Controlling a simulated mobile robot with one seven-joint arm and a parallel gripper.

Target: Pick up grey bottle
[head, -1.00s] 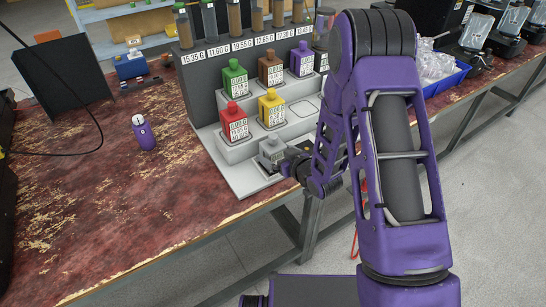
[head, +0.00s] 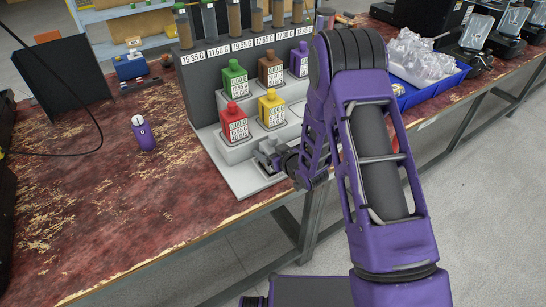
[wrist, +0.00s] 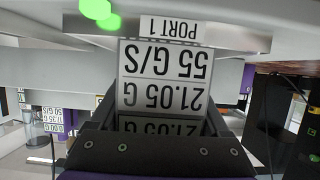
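In the head view my gripper (head: 272,157) is low at the front right of the stepped grey rack, at the bottom step, where its dark parts hide most of what stands there. My two dark fingers (wrist: 160,122) stand on either side of the label's lower part. Whether they press on the bottle cannot be told.
Red (head: 233,124), yellow (head: 271,109), green (head: 235,80), brown (head: 271,71) and purple (head: 299,60) bottles stand on the rack (head: 240,182) close by. A blue tray (head: 425,90) is at right.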

